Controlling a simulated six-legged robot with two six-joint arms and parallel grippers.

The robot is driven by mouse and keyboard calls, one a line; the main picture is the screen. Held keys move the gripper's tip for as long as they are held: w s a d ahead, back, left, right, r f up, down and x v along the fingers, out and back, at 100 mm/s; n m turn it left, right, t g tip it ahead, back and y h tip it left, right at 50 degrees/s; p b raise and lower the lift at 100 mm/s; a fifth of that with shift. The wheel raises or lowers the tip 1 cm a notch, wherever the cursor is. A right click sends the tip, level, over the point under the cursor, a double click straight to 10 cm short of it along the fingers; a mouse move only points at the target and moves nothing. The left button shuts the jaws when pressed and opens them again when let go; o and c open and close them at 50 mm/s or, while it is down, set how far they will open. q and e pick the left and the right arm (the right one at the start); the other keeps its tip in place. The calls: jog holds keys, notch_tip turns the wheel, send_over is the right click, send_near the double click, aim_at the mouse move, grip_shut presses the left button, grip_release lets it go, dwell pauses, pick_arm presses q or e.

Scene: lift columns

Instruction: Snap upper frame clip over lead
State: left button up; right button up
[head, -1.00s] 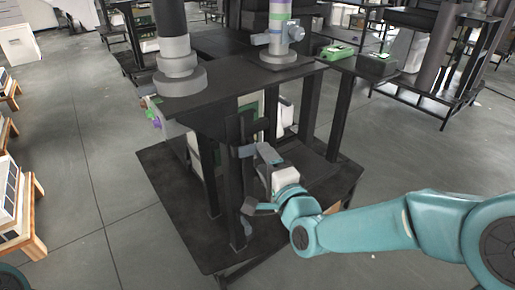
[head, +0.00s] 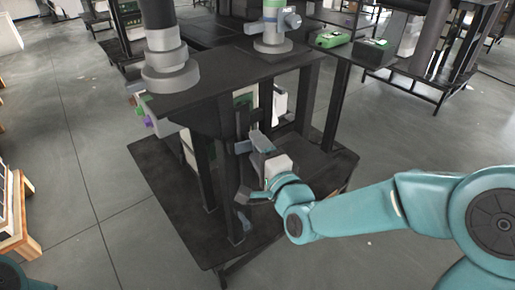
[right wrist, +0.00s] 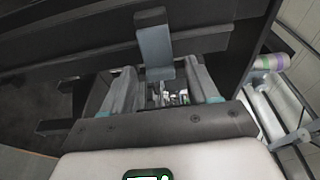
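A grey-blue clip (head: 243,147) sits high on the dark upright of the stand's frame. In the right wrist view this clip (right wrist: 155,47) is a flat grey-blue tab pointing down toward the gap between my fingers. My right gripper (head: 254,168) is at the frame, just right of the clip, with its fingers spread apart. The right wrist view shows these fingers (right wrist: 162,90) open, one on each side of the tab's lower end; contact cannot be told. A lower grey-blue clip (head: 246,223) is near the foot of the upright. I cannot make out the lead. My left gripper is out of view.
The stand has a dark top (head: 225,82) carrying a grey column (head: 170,70) and a smaller fitting (head: 271,40). Dark legs and a low base plate (head: 170,215) surround the work spot. Green boxes (head: 331,39) lie behind.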

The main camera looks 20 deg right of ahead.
jog(key=c, duration=1.1)
jog(key=shift+o, duration=0.3)
jog(key=shift+w+d+f+y+b, duration=0.1)
jog(key=shift+y+b, duration=0.2)
jog(key=shift+b, duration=0.25)
jog(key=shift+w+n+y+b, duration=0.2)
jog(key=shift+n+y+b, duration=0.4)
jog(key=shift+n+y, duration=0.15)
jog(key=o, duration=1)
jog(key=shift+o, duration=0.2)
